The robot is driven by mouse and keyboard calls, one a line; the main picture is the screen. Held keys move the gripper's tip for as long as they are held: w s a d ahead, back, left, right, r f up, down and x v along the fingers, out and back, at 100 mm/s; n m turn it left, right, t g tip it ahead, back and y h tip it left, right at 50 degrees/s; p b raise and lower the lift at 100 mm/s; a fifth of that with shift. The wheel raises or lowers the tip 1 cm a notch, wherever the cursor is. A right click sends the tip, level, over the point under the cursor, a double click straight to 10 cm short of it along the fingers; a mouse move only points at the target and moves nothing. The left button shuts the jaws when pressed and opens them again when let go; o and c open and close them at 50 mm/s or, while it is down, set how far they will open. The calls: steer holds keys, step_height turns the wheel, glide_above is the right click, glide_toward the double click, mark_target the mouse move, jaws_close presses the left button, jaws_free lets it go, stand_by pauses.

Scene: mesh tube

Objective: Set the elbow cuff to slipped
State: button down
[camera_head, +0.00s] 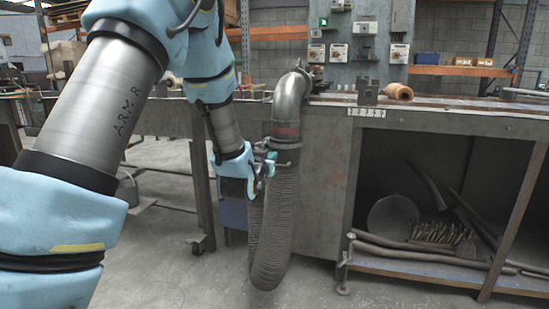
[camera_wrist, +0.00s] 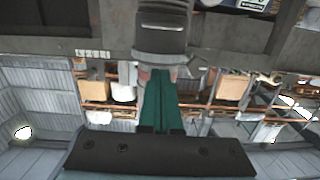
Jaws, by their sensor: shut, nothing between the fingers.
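A grey metal elbow pipe (camera_head: 292,92) comes off the bench front and bends down. A reddish band (camera_head: 286,131) shows on its lower end. Below the band, a dark cuff (camera_head: 283,144) sits around the pipe at the top of a ribbed grey hose (camera_head: 274,240), which hangs in a U-shaped loop. My gripper (camera_head: 271,162) is at the left side of the cuff, partly overlapping it. In the wrist view, my gripper's green fingers (camera_wrist: 161,82) are together and empty, their tips at a grey cylindrical part. Whether they touch it I cannot tell.
A metal workbench (camera_head: 450,118) runs behind the pipe, with an orange-brown roll (camera_head: 398,92) on top. A lower shelf (camera_head: 420,268) at right holds rods and a round pan. Floor in front of the hose is clear. My arm covers the left side.

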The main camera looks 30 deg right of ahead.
steer(key=v, duration=0.5)
steer(key=shift+s+a, duration=0.1)
stand_by(0.3)
